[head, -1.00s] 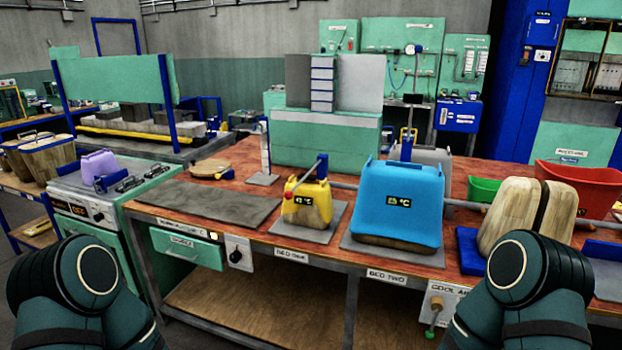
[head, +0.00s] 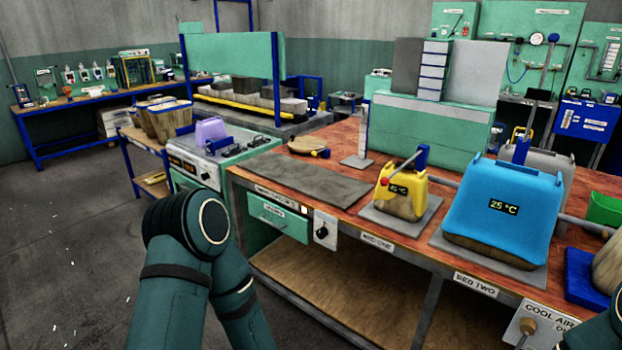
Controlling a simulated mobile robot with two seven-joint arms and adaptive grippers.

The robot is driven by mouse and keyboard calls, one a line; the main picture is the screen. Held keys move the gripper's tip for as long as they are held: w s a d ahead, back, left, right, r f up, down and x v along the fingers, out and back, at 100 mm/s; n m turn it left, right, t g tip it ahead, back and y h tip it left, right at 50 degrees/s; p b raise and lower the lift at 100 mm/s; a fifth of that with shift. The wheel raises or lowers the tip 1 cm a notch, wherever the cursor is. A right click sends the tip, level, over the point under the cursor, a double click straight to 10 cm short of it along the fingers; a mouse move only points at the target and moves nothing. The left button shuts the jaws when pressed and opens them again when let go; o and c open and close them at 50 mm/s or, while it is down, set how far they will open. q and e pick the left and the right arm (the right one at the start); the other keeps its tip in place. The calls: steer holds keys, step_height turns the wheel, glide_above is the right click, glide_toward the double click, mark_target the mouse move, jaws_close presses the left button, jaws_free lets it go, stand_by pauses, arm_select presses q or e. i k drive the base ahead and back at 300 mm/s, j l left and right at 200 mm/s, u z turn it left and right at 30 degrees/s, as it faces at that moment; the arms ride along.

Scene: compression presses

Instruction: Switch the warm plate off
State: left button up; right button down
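I cannot read a label that names the warm plate. A flat dark grey slab (head: 302,179) lies bare on the wooden bench top, and a black rotary knob on a white panel (head: 325,231) is on the bench front below it. To its left stands a teal cabinet unit (head: 232,160) with a front panel (head: 194,168) of displays and a knob. A purple item (head: 211,131) and dark tools rest on top of that unit. My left arm shows in front of the unit's lower part, and a bit of my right arm shows at bottom right. Neither gripper is in view.
A yellow container (head: 400,190) and a blue one (head: 506,212) reading 25 °C stand on plates along the bench (head: 345,147). A teal drawer (head: 279,217) is left of the knob. Open grey floor (head: 60,240) lies at left.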

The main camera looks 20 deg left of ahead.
mark_target(321, 235)
steer(key=i+j, duration=0.25)
steer(key=i, duration=0.25)
steer(key=i+j, duration=0.2)
steer(key=i, duration=0.35)
